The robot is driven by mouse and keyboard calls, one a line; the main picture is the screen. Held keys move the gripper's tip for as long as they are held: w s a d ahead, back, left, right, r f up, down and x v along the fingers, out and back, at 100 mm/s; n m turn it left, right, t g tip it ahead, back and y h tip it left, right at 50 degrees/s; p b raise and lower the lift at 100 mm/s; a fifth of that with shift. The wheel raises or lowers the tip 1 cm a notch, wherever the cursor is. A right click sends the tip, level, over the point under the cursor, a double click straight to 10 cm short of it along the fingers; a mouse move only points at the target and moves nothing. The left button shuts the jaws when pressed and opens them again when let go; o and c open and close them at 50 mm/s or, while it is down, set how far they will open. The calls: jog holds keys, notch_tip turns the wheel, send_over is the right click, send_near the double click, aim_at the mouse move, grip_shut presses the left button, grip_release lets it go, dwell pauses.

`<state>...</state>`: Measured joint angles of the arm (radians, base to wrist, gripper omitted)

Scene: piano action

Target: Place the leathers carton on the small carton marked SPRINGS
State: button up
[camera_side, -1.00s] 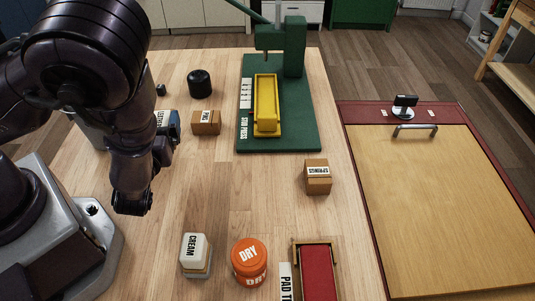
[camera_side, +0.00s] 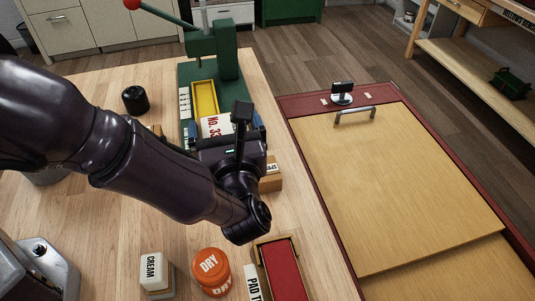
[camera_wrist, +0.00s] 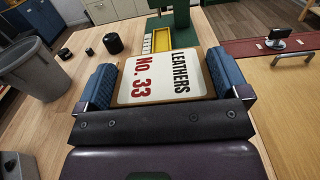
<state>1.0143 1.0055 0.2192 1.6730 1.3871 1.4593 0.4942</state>
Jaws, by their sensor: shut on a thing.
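My gripper (camera_side: 226,133) is shut on the leathers carton (camera_side: 214,126), with a blue finger on each side. In the wrist view the leathers carton (camera_wrist: 162,76) shows its pale top, lettered LEATHERS and No. 33, between the two fingers. The small carton marked SPRINGS (camera_side: 271,177) is brown and stands on the bench just right of my wrist in the side view, partly hidden by it. The wrist view does not show the SPRINGS carton. How high the leathers carton is held above the bench is hard to tell.
The green press (camera_side: 228,55) with its yellow trough (camera_side: 205,97) stands just beyond the held carton. The CREAM jar (camera_side: 152,270), orange DRY tub (camera_side: 211,270) and red pad tray (camera_side: 283,270) stand at the front. A black pot (camera_side: 135,99) is at the back left.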

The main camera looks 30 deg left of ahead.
jog(key=w+d+f, duration=0.1)
jog(key=w+f, duration=0.1)
jog(key=w+d+f, duration=0.1)
jog(key=w+f, duration=0.1)
jog(key=f, duration=0.1)
jog(key=w+d+f, duration=0.1)
jog(key=w+f, duration=0.1)
jog(key=w, duration=0.1)
jog(key=shift+w+d+f, duration=0.1)
jog(key=shift+d+f, duration=0.05)
jog(key=shift+d, duration=0.1)
jog(key=shift+f, duration=1.6)
jog(key=o, duration=0.5)
jog(key=shift+f, duration=0.15)
jog(key=shift+o, duration=0.4)
jog(key=shift+d+r, duration=0.1)
jog(key=shift+r, duration=0.1)
jog(key=v, duration=1.2)
